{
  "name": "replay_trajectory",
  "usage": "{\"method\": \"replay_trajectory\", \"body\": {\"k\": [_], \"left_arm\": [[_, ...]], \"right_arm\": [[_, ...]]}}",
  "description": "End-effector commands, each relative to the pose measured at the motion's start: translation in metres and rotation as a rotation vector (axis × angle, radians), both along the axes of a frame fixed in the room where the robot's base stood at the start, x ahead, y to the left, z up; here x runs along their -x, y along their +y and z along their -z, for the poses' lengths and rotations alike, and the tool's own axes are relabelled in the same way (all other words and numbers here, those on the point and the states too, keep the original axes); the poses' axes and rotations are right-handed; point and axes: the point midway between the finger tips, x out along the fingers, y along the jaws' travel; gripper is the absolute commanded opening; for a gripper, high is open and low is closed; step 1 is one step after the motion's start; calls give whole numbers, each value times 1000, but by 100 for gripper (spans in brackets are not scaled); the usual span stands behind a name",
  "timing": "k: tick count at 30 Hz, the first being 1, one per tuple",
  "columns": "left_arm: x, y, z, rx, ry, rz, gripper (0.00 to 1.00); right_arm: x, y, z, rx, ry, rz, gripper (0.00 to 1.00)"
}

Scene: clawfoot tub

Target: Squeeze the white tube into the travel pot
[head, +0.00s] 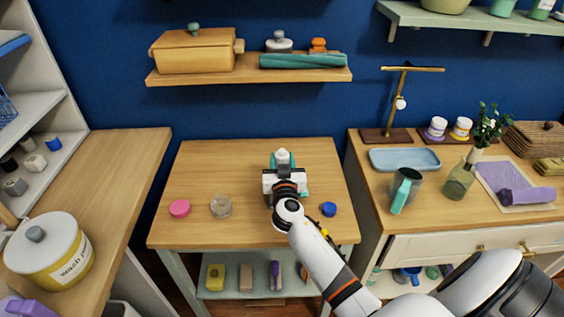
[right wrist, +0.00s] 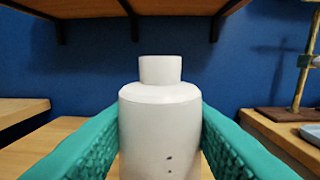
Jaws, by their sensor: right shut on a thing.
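My right gripper (head: 284,172) is over the middle of the central wooden table, its teal fingers shut on the white tube (head: 281,155). In the right wrist view the tube (right wrist: 160,125) stands upright between both fingers, with a bare, narrower neck at the top and no cap on it. I cannot tell whether its base touches the table. A small clear pot (head: 221,206), which looks like the travel pot, sits on the table to the left of the gripper. A pink disc, perhaps its lid (head: 180,208), lies further left. A blue cap (head: 328,209) lies right of my arm. My left gripper is not in view.
A wall shelf (head: 160,78) with a wooden box (head: 193,52) hangs behind the table. The right counter holds a blue tray (head: 405,159), a grey cup (head: 408,183) and a vase (head: 459,184). A yellow jar (head: 58,262) stands at left. The table's left back is clear.

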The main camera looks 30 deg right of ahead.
Motion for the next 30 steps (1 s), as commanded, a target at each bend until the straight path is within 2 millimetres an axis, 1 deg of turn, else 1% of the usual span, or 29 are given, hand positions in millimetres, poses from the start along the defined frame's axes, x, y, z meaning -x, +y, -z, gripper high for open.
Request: {"method": "replay_trajectory", "body": {"k": [1,12,26,30], "left_arm": [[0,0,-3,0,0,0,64],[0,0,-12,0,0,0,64],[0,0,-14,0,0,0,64],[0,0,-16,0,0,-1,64]], "right_arm": [[0,0,-4,0,-1,0,27],[0,0,-19,0,-1,0,27],[0,0,-22,1,-1,0,27],[0,0,-25,0,-1,0,27]]}}
